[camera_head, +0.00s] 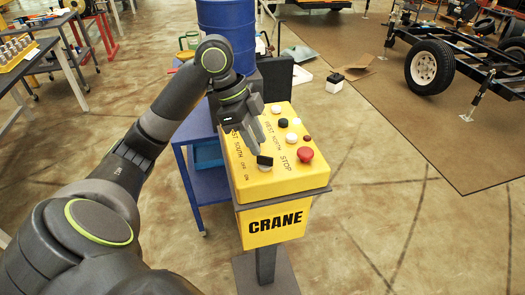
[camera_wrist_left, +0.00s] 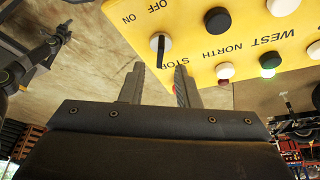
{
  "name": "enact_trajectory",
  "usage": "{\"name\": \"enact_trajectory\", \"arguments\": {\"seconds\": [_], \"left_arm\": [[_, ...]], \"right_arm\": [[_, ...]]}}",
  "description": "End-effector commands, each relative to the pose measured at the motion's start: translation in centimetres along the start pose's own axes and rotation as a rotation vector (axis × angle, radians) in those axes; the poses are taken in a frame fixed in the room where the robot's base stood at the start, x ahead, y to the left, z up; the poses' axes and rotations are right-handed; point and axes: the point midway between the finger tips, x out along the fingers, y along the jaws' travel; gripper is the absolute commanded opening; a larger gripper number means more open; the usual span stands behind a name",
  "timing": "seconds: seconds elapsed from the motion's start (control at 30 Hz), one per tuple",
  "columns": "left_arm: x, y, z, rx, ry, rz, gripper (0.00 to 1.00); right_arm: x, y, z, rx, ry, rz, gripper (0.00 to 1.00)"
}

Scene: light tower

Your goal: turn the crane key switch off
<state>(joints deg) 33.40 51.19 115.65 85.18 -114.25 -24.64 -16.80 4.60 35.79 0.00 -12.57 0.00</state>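The crane key switch (camera_head: 264,161) has a black key handle and sits near the front of the yellow crane box (camera_head: 240,183). In the left wrist view the switch (camera_wrist_left: 160,42) is a pale round base with a dark upright key, below the OFF and ON lettering. I cannot tell for sure which label the key points at. My left gripper (camera_head: 263,141) is just behind and above the key in the head view. In the wrist view my gripper's two fingers (camera_wrist_left: 160,70) are apart, with the key ahead, roughly between their tips. Nothing is held. My right gripper is out of view.
A red stop button (camera_head: 305,154) and several black and white buttons stand beside the key. A blue cart (camera_head: 207,185) with a blue barrel (camera_head: 228,30) behind it is to the left.

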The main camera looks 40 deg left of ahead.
Motion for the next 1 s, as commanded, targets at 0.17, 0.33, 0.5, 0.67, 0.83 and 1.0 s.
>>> {"name": "enact_trajectory", "arguments": {"seconds": [0.17, 0.33, 0.5, 0.67, 0.83, 1.0], "left_arm": [[2.7, 0.1, 0.0, 0.001, 0.002, 0.003, 0.29], [4.0, 0.0, 0.0, 0.001, -0.001, 0.001, 0.29], [4.3, 0.0, 0.0, 0.001, -0.001, 0.000, 0.29], [4.2, 0.0, 0.0, 0.001, -0.001, 0.000, 0.29], [4.2, 0.0, 0.0, 0.000, -0.001, -0.001, 0.08], [4.2, 0.0, 0.0, 0.000, -0.001, -0.001, 0.00]], "right_arm": [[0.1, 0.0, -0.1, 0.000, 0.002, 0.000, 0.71], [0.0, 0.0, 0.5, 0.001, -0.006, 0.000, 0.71], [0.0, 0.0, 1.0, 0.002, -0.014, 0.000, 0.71], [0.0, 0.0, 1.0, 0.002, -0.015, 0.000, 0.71], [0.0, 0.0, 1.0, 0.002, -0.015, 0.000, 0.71], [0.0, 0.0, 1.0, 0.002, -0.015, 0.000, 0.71]]}}
